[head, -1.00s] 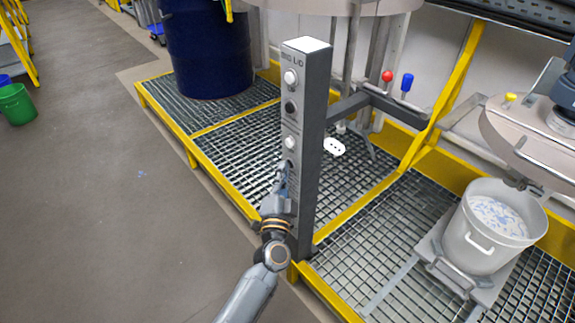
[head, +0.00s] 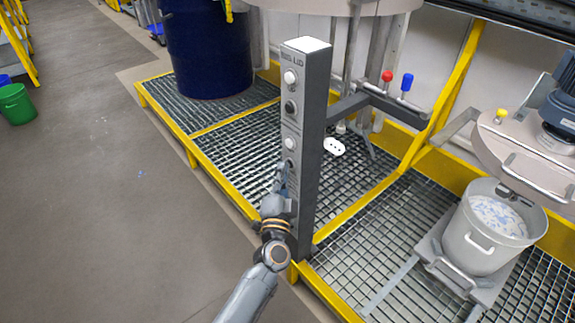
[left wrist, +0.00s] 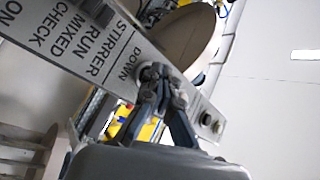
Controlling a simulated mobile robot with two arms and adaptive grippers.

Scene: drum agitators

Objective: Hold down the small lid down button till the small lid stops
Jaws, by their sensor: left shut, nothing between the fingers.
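The small lid (head: 500,145), a pale round disc with a blue motor (head: 560,108) on top, hangs above a grey bucket (head: 465,238) at the right. A gap shows between them. The grey control post (head: 309,180) stands in the middle, with "BIG LID" near its top and several buttons down its face. My left gripper (head: 284,168) is shut with its tip at the lowest visible button. In the left wrist view, the closed fingers (left wrist: 158,80) meet a round button (left wrist: 147,72) beside the word "DOWN" and partly cover it. My right gripper is not visible.
A red knob (head: 387,76) and a blue knob (head: 407,82) stand on a bracket behind the post. Yellow-edged grating (head: 350,275) surrounds the post. A dark blue drum (head: 208,50) stands behind left. The floor (head: 110,220) at left is mostly clear.

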